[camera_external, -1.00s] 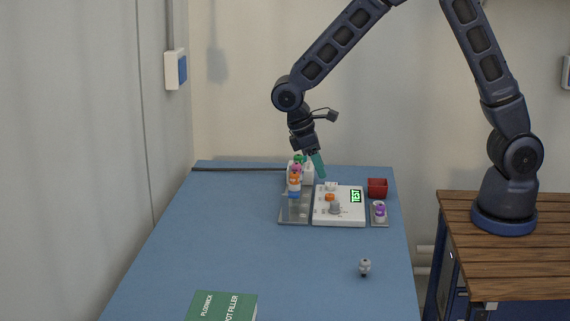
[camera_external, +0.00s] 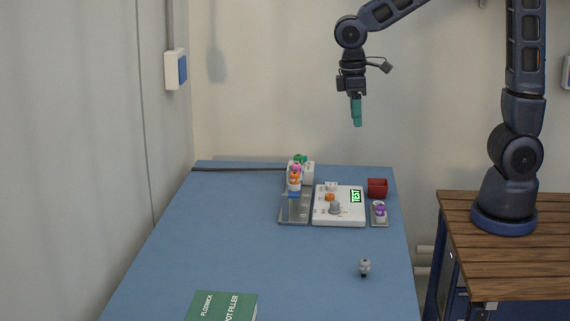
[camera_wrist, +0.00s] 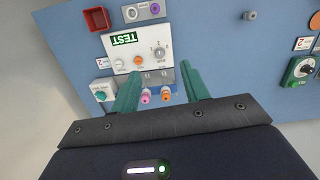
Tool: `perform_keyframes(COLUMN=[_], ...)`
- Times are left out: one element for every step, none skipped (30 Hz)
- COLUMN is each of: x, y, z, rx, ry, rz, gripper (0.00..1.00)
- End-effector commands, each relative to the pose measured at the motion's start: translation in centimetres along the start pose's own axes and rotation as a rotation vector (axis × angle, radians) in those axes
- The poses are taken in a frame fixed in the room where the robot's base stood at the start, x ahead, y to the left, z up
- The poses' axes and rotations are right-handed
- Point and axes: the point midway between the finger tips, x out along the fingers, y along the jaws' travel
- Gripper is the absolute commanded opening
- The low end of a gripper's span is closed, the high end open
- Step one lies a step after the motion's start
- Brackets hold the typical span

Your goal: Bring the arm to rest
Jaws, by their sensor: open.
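My gripper (camera_external: 356,111) hangs in the air above the back of the blue table (camera_external: 230,235), fingers pointing down, well clear of everything on it. In the wrist view its two green fingers (camera_wrist: 160,84) are spread apart with nothing between their tips but the view of the table below. The arm is bent, with the wrist below the elbow. Its base stands on the wooden bench to the right.
Below stand a white panel with a lit TEST display (camera_external: 340,206), a grey plate with stacked coloured pieces (camera_external: 294,182), a red box (camera_external: 377,188) and a purple-marked piece (camera_external: 379,210). A small grey knob (camera_external: 365,267) and a green book (camera_external: 222,306) lie nearer. The table's middle-left is clear.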

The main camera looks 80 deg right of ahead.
Motion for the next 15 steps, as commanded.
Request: perform_keyframes(x=[-0.9,-1.3,-1.8,-2.2,-2.6,-3.1,-3.4,-3.8,-4.2,-4.4,-4.8,-5.1,-5.3,-5.6,-5.9], y=[-0.1,-0.1,-0.2,-0.3,-0.4,-0.5,-0.5,-0.6,-0.7,-0.8,-0.8,-0.9,-1.0,-1.1,-1.1], z=[1.0,1.5,2.3,2.8,3.4,4.2,4.7,5.3,6.1,6.7,7.2,8.0,8.6,9.1,9.9], rx=[0.004,0.006,0.008,0.01,0.012,0.014,0.016,0.018,0.02,0.022,0.025,0.028,0.03,0.032,0.035], ry=[0.027,0.039,0.056,0.071,0.083,0.1,0.114,0.127,0.144,0.157,0.171,0.188,0.201,0.215,0.233], rz=[-0.001,-0.001,-0.001,-0.001,-0.001,-0.001,-0.001,-0.001,-0.001,0.0,0.0,0.0,0.001,0.001,0.002], gripper=[0.46,0.46,0.46,0.46,0.46,0.46,0.46,0.46,0.46,0.46,0.46,0.46,0.46,0.46,0.46])
